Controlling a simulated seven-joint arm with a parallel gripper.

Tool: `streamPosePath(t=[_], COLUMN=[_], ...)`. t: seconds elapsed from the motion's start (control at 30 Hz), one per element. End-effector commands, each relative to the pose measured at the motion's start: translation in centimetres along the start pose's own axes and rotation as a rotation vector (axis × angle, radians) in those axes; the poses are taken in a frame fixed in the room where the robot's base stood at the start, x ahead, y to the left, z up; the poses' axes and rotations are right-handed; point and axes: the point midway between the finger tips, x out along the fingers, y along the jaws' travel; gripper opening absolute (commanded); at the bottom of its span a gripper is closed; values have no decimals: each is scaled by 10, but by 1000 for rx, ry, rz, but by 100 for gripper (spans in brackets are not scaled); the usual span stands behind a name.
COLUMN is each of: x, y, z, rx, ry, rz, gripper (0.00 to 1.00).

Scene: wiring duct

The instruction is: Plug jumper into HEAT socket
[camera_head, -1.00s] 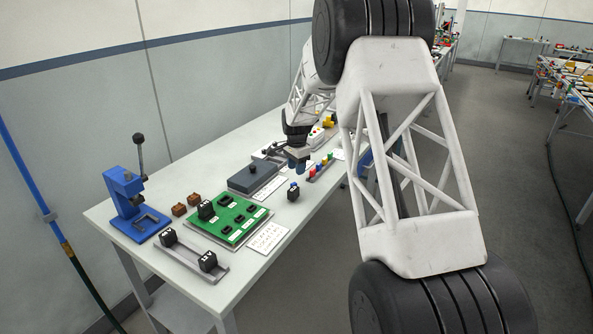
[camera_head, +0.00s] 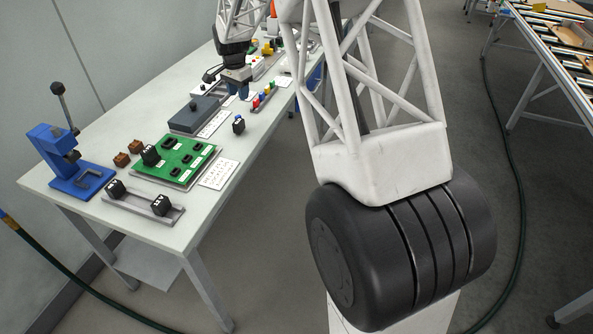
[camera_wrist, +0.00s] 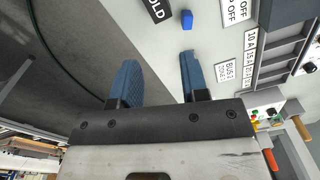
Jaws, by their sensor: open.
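A green board (camera_head: 176,158) with several black sockets lies on the table; its white labels are too small to read, so I cannot tell which is HEAT. In the wrist view a black piece lettered "OLD" (camera_wrist: 157,10) is cut by the top edge, near a small blue block (camera_wrist: 187,19). My gripper (camera_head: 238,92) is open and empty above the table, beyond that black block; its blue fingers (camera_wrist: 158,80) are spread.
A rail with two black blocks (camera_head: 142,207) lies at the table's front. A blue press (camera_head: 68,160) and brown blocks (camera_head: 128,153) stand left. A grey box (camera_head: 194,114), a white card (camera_head: 219,174) and a row of coloured pieces (camera_head: 263,97) lie around the board.

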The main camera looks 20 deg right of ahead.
Motion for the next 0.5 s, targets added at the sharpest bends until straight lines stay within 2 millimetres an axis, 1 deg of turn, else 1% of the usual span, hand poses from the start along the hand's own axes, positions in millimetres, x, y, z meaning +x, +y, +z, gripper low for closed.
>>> streamPosePath(t=[0.03, 0.1, 0.3, 0.5], x=[-14, -29, -67, -100], y=[10, 23, 63, 106], z=[8, 18, 48, 78], rx=[-23, -58, -159, -260], ry=[5, 9, 22, 37], rz=[-7, -13, -28, -42], gripper=[41, 41, 41, 41])
